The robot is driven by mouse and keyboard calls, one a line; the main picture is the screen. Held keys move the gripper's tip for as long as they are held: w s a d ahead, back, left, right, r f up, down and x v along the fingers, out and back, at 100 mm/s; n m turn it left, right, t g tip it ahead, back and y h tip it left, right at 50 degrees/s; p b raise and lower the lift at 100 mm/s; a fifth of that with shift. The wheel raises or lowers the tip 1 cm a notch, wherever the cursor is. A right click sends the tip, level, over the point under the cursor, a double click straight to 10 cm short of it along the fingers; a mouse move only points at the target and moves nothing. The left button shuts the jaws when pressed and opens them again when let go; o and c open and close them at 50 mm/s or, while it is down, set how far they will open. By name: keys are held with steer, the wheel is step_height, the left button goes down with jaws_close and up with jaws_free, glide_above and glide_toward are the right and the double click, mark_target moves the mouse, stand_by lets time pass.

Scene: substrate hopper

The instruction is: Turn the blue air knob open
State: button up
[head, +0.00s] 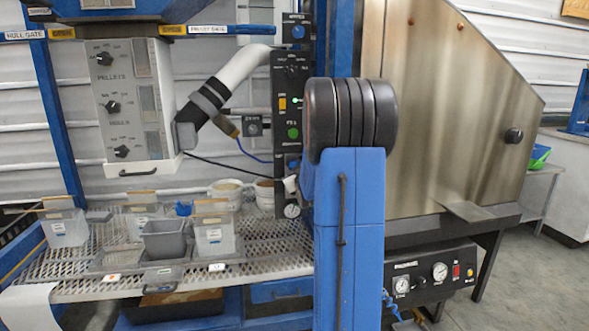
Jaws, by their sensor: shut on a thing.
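The black control panel (287,130) stands upright left of my raised blue arm. A small blue knob (293,163), which I take as the air knob, shows low on this panel, above a round gauge (292,211). My gripper (291,185) is mostly hidden behind my own arm. Only a small pale part shows at the arm's left edge, against the panel just below the blue. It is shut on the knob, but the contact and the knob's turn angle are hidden. Another blue knob (298,31) sits at the panel's top.
A thick white hose (243,68) with black bands crosses left of the panel. A perforated shelf (255,254) holds tubs and bins. A pellet box (137,100) hangs at left. A steel hopper (450,100) stands right, above a gauge box (430,280). Floor is open at far right.

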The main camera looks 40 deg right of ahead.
steer(key=n, duration=1.1)
steer(key=shift+f, duration=0.1)
stand_by(0.5)
steer(key=o, duration=1)
steer(key=shift+o, duration=0.2)
steer(key=shift+s+a, duration=0.1)
steer(key=v, duration=1.7)
steer(key=shift+s, duration=0.15)
